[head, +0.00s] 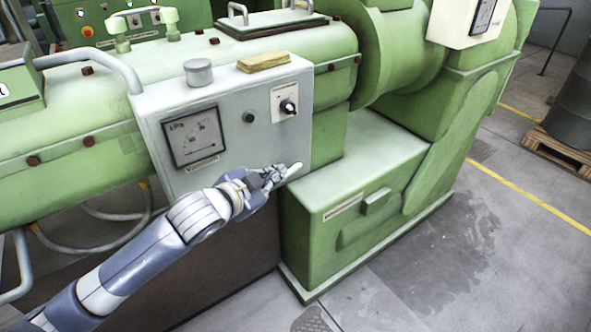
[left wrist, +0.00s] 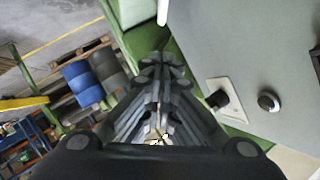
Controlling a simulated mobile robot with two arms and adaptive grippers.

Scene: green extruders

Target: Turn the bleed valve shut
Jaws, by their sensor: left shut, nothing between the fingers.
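A pale lever-like handle (head: 293,171), which may be the bleed valve, is at the lower right of the grey panel's front; a pale bar at the top of the left wrist view (left wrist: 178,18) looks like the same handle. My left gripper (head: 274,177) is shut and empty, just left of this handle in the head view; I cannot tell whether they touch. Higher on the panel is a black knob on a white plate (head: 285,105), also in the left wrist view (left wrist: 224,97). My right gripper is not in view.
The grey panel (head: 235,148) carries a dial gauge (head: 194,137) and a dark round button (head: 249,117). A yellow cloth-like pad (head: 263,62) and a grey cap (head: 198,72) are on top. A green machine base (head: 335,185) juts out at right.

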